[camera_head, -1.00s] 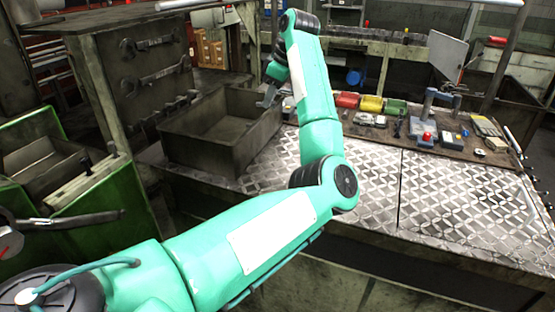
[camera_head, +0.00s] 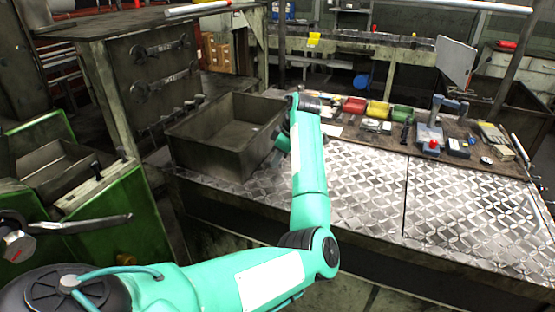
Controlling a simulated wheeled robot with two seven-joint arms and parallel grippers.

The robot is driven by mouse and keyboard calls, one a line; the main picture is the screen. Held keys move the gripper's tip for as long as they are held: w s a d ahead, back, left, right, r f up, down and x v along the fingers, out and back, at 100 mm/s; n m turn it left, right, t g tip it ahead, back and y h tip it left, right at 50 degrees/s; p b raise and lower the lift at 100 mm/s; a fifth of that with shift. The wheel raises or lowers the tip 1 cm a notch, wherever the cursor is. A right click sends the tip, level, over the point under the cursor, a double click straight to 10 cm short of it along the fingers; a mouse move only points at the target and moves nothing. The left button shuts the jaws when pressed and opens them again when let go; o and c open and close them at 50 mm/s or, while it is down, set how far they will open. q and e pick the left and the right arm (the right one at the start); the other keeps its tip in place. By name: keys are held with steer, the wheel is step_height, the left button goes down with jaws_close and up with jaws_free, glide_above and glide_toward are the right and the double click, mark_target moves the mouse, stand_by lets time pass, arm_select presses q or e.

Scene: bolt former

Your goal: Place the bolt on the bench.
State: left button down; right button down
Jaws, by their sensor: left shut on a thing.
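The bench (camera_head: 365,190) has a diamond-plate metal top and runs from the middle to the right of the head view. My left gripper (camera_head: 272,158) is low over the bench, just right of the open metal bin, and partly hidden by my own wrist. It is shut on the bolt, which is too small and covered to make out clearly. I cannot tell whether the bolt touches the bench top. My right gripper is not in view.
The open metal bin (camera_head: 193,151) stands on the bench's left end, close beside my left gripper. Red, yellow (camera_head: 378,109) and green small bins and several tools line the bench's back. The plate right of my arm is clear. A green machine (camera_head: 110,215) stands at left.

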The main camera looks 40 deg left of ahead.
arm_select(q)
steer(key=shift+f, duration=0.35)
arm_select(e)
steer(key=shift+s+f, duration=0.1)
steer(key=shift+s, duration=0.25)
arm_select(q)
steer(key=shift+f, duration=0.15)
steer(key=c, duration=1.5)
jaws_free()
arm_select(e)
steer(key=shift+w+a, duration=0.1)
